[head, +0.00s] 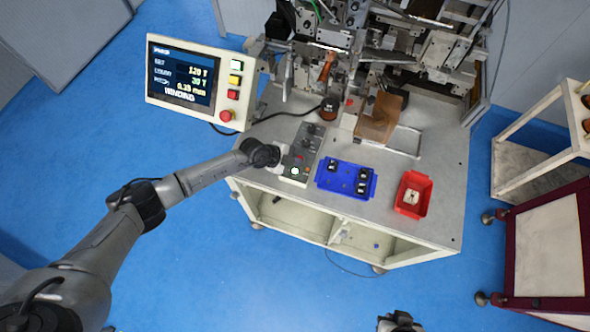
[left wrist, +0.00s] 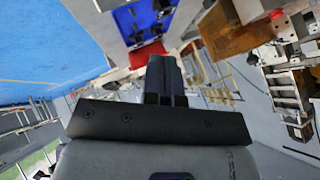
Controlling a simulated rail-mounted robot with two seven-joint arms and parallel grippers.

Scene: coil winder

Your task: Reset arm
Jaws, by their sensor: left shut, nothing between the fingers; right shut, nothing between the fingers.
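My left arm (head: 205,173) reaches in from the left to the front edge of the machine table. My left gripper (head: 285,165) is shut and empty, beside the grey button box (head: 311,138). In the left wrist view its closed fingers (left wrist: 166,80) point away from the camera with nothing between them. A round pale button (head: 294,171) is at the near end of the box. Whether the fingers touch the box cannot be told. My right gripper (head: 400,322) shows only in part at the bottom edge of the head view, shut and empty, away from the table.
A blue tray (head: 341,192) with several dark parts and a red bin (head: 424,208) with a pale part sit on the grey table (head: 442,180). The winding machine (head: 345,45) stands behind. The screen panel (head: 183,84) reads WINDING. A cart (head: 545,245) stands right.

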